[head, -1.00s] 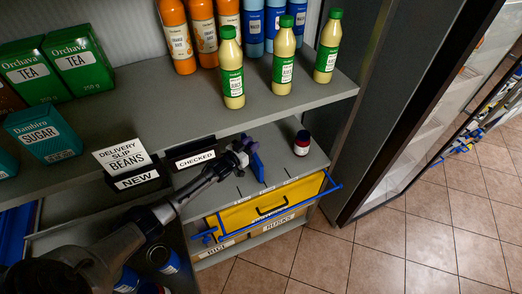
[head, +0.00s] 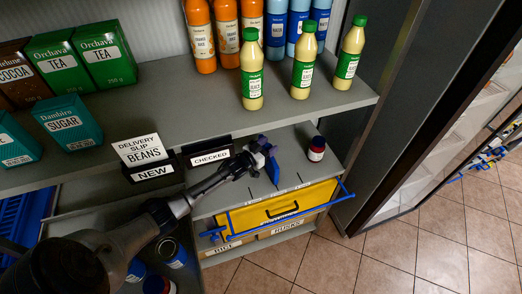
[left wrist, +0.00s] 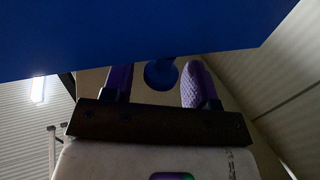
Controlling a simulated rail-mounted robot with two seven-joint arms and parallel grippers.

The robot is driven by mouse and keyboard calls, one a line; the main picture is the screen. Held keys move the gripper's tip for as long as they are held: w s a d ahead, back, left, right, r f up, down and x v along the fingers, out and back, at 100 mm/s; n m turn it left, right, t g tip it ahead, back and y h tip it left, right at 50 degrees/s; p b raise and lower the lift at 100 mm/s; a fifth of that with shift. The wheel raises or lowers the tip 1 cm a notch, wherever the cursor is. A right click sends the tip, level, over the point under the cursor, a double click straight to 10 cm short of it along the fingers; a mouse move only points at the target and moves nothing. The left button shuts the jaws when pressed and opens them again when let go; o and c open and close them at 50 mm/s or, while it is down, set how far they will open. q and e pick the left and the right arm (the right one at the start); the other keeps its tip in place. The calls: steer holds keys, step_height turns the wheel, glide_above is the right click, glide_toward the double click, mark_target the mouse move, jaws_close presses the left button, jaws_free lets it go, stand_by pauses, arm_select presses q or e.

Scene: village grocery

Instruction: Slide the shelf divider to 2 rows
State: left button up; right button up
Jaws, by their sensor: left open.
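The shelf divider (head: 272,170) is an upright blue panel on the grey lower shelf (head: 295,150). Its front end stands near the middle of several dark marks along the shelf front; their small labels cannot be read. My left gripper (head: 262,148) is at the divider's upper left side. In the left wrist view, the blue panel (left wrist: 130,35) fills the top. A round blue knob (left wrist: 161,74) shows between the two purple fingers of my left gripper (left wrist: 158,85), which are apart, with a gap visible beside the knob. My right gripper is not in view.
A small dark jar (head: 316,149) stands right of the divider. The upper shelf (head: 200,115) overhangs at the back with bottles and boxes. A "CHECKED" sign (head: 210,157) stands behind my left arm.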

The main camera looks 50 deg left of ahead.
arm_select(q)
steer(key=s+p, duration=0.1)
steer(key=s, duration=1.2)
steer(key=shift+s+p, duration=0.3)
steer(key=shift+s, duration=0.05)
